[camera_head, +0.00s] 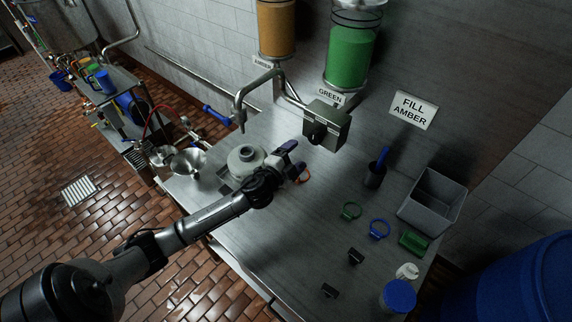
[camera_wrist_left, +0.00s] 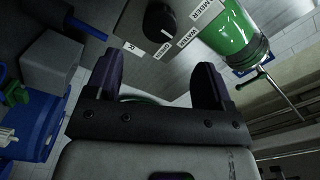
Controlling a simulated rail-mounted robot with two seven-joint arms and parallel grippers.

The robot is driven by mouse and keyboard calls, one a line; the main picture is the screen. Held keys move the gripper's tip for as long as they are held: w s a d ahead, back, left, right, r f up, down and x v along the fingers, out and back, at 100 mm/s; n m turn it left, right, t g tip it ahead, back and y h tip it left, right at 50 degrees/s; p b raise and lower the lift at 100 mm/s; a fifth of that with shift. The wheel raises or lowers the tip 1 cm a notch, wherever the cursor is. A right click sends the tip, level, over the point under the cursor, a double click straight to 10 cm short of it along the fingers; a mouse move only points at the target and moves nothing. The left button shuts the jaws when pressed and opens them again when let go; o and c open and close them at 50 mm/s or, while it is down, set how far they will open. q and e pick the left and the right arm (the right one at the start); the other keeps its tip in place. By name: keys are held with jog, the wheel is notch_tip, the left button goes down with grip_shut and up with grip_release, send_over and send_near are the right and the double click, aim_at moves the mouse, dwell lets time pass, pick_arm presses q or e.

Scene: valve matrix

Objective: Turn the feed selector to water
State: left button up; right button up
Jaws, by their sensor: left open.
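The feed selector is a grey box (camera_head: 327,125) with a dark knob on its front, mounted above the steel counter. In the left wrist view its black round knob (camera_wrist_left: 160,18) is ringed by white labels, one of which seems to read WATER (camera_wrist_left: 188,38). A pale mark shows on the knob's lower edge, but I cannot tell for sure which label it faces. My left gripper (camera_head: 297,159) is open and empty, below and left of the box in the head view. Its fingers (camera_wrist_left: 165,90) are apart and clear of the knob. My right gripper is not in view.
A curved spout (camera_head: 240,103) stands left of the box. A green tank (camera_head: 348,55) and an amber tank (camera_head: 276,28) hang behind it. A sign (camera_head: 413,109) reads FILL AMBER. A grey bin (camera_head: 432,201), rings and a blue-capped jar (camera_head: 398,296) occupy the counter's right side.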

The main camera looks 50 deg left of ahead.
pick_arm(q)
jog(key=shift+s+d, duration=0.15)
jog(key=shift+s, duration=0.95)
jog(key=shift+s+d, duration=0.1)
jog(key=shift+s, duration=1)
jog(key=s+a+f+n+g+y, duration=0.2)
jog(key=s+a+n+g+y, duration=0.15)
jog(key=n+g+y, duration=0.2)
jog(key=s+d+f+n+g+h, duration=0.2)
jog(key=s+d+f+g+h, duration=0.25)
jog(key=s+d, duration=0.75)
jog(key=s+d+f+n+g+h, duration=0.25)
jog(key=s+d+f+g, duration=0.2)
jog(key=s+d, duration=0.7)
jog(key=w+a+p+v, duration=0.1)
jog(key=a+p+v, duration=0.2)
jog(key=p+v, duration=1.2)
jog(key=shift+w+r+p, duration=0.25)
jog(key=shift+p, duration=0.2)
jog(key=shift+h, duration=0.25)
